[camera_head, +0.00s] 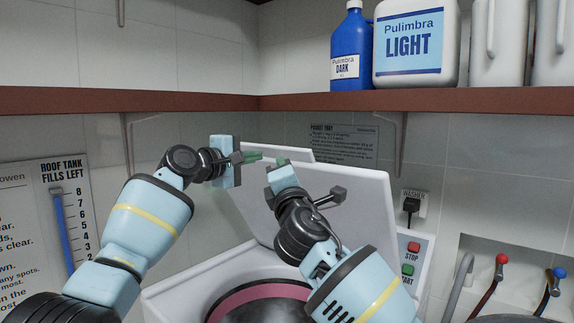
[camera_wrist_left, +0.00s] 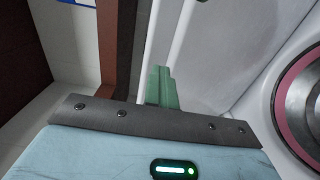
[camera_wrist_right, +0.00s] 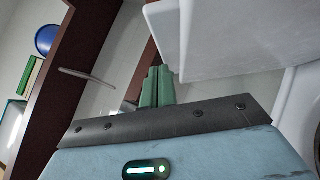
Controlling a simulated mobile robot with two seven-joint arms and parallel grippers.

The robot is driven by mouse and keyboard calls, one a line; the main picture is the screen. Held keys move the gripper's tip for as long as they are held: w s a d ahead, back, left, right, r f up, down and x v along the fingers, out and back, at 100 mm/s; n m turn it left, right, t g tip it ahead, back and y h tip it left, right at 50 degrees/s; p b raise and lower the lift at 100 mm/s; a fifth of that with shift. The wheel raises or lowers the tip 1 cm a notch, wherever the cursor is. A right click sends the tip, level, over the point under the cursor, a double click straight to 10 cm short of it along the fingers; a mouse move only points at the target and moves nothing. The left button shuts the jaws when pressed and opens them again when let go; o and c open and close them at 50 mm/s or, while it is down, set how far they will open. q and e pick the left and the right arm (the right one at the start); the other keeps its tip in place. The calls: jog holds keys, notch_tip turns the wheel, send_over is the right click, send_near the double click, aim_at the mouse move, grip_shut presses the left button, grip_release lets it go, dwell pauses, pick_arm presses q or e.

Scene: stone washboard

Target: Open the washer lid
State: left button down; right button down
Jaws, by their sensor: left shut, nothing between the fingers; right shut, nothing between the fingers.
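The white washer lid (camera_head: 352,205) stands raised and leaning in the head view, above the washer body (camera_head: 190,277). Below it the round opening with a pink ring (camera_head: 245,297) is exposed. My left gripper (camera_head: 254,156) is shut and empty at the lid's upper left edge; its green fingers also show in the left wrist view (camera_wrist_left: 162,90), beside the white lid (camera_wrist_left: 262,42). My right gripper (camera_head: 281,162) is shut and empty near the lid's upper edge, and its arm covers part of the lid. In the right wrist view its fingers are close to the lid's edge (camera_wrist_right: 215,40); contact is unclear.
A brown shelf (camera_head: 290,101) with a blue bottle (camera_head: 351,50) and white jugs (camera_head: 417,45) runs above the grippers. Stop (camera_head: 413,247) and start (camera_head: 407,269) buttons, a wall plug (camera_head: 411,205) and taps (camera_head: 502,260) are at the right. A tank gauge (camera_head: 62,225) is at the left.

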aim_at(293, 150)
pick_arm(q)
jog(key=shift+d, duration=0.1)
pick_arm(e)
jog(key=shift+w+d+r, duration=0.4)
jog(key=shift+w+d, duration=0.05)
jog(key=shift+w, duration=0.1)
jog(key=shift+w+d+r+m, duration=0.4)
jog(key=shift+w+d+r, duration=0.35)
jog(key=shift+w+r, duration=0.2)
pick_arm(q)
jog(key=c, duration=1.5)
grip_release()
pick_arm(e)
jog(key=shift+f, duration=0.1)
pick_arm(q)
jog(key=shift+s, duration=0.1)
